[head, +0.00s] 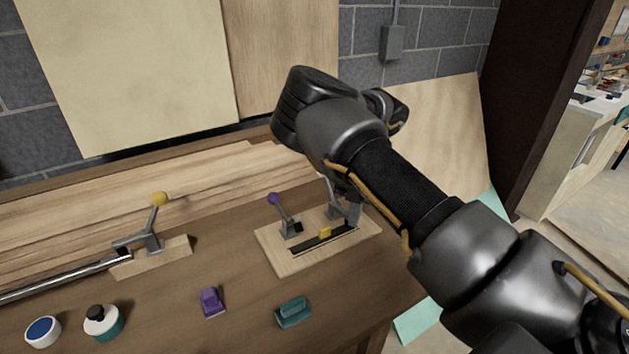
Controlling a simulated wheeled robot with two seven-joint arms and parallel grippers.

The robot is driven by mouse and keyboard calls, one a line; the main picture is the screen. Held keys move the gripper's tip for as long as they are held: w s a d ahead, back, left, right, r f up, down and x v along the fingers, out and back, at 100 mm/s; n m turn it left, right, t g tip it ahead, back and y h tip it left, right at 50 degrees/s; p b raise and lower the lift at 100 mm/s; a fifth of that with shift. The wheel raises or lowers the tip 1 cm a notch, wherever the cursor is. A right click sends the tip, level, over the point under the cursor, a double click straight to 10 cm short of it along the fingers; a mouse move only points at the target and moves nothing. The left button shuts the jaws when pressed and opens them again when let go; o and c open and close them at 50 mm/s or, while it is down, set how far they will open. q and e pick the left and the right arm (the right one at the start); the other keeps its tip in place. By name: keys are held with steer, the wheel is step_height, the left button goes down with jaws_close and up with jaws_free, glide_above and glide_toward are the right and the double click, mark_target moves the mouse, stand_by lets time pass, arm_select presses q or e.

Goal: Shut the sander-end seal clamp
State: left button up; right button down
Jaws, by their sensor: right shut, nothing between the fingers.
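A light wooden board (278,262) lies on the brown bench and bears two lever clamps beside a dark strip with a yellow block (325,232) on it. The left clamp (287,222) has a purple knob, and its lever stands up, leaning left. The right clamp (334,211) is partly hidden by my right arm; its knob does not show. Which clamp is the sander-end one I cannot tell. My right gripper (353,208) points down at the right clamp, shut and empty; I cannot tell whether it touches. My left gripper is out of view.
A yellow-knobbed clamp (151,238) stands on a small wooden base at left, by a metal rod (65,275). A purple block (211,302), a teal block (293,313), a blue-topped tub (42,332) and a black-capped jar (103,322) sit in front. Wooden panels lean behind.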

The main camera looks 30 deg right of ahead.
steer(key=shift+w+f, duration=0.3)
steer(key=shift+w, duration=0.05)
stand_by(0.3)
steer(key=shift+f, duration=0.15)
steer(key=shift+w+r+p, duration=0.2)
steer(key=shift+r+p, duration=1.15)
steer(key=shift+r, duration=0.6)
steer(key=shift+w+r+p, duration=0.1)
steer(key=shift+r+p, duration=0.3)
steer(key=shift+r, duration=0.05)
steer(key=shift+w+r+p, duration=0.1)
steer(key=shift+r+p, duration=0.6)
steer(key=shift+p, duration=0.05)
step_height(320, 180, up, 5)
steer(key=p, duration=0.4)
steer(key=shift+r+p, duration=0.1)
steer(key=shift+p, duration=0.25)
